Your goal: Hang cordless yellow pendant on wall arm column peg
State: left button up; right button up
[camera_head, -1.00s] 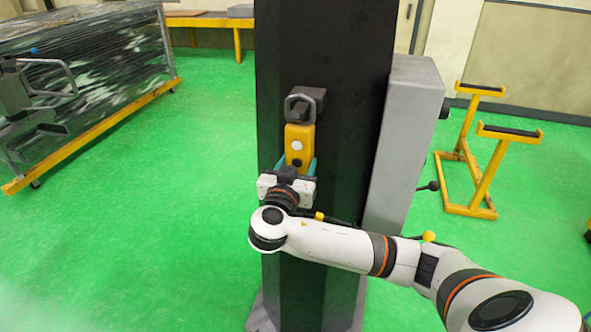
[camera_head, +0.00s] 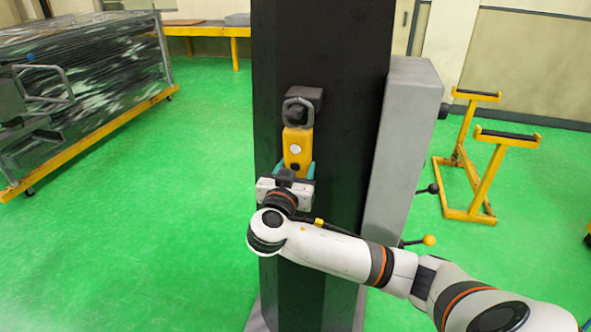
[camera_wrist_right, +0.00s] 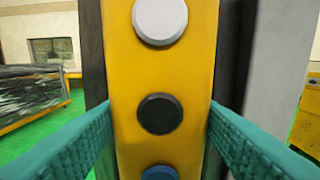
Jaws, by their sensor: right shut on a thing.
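The yellow pendant (camera_head: 298,147) is upright in front of the black column (camera_head: 325,225), its dark hanging loop (camera_head: 298,110) at the top. The loop is in front of the dark peg block (camera_head: 308,97) on the column; I cannot tell whether the peg passes through it. My right gripper (camera_head: 294,171) is shut on the pendant's lower part from below. In the right wrist view the teal fingers lie on both sides of the pendant's yellow face (camera_wrist_right: 185,75), which has white, black and blue buttons. My left gripper is not in view.
A grey box (camera_head: 405,150) is on the column's right side, with a yellow-knobbed lever (camera_head: 428,240) below. Yellow stands (camera_head: 480,175) are at the right. A wrapped load on a yellow-edged cart (camera_head: 90,135) is at the left. Green floor between is clear.

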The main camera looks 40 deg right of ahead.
jog(key=shift+r, duration=0.1)
jog(key=o, duration=1.4)
jog(key=shift+c, duration=0.2)
jog(key=shift+s+a+f, duration=0.1)
jog(key=shift+f, duration=0.1)
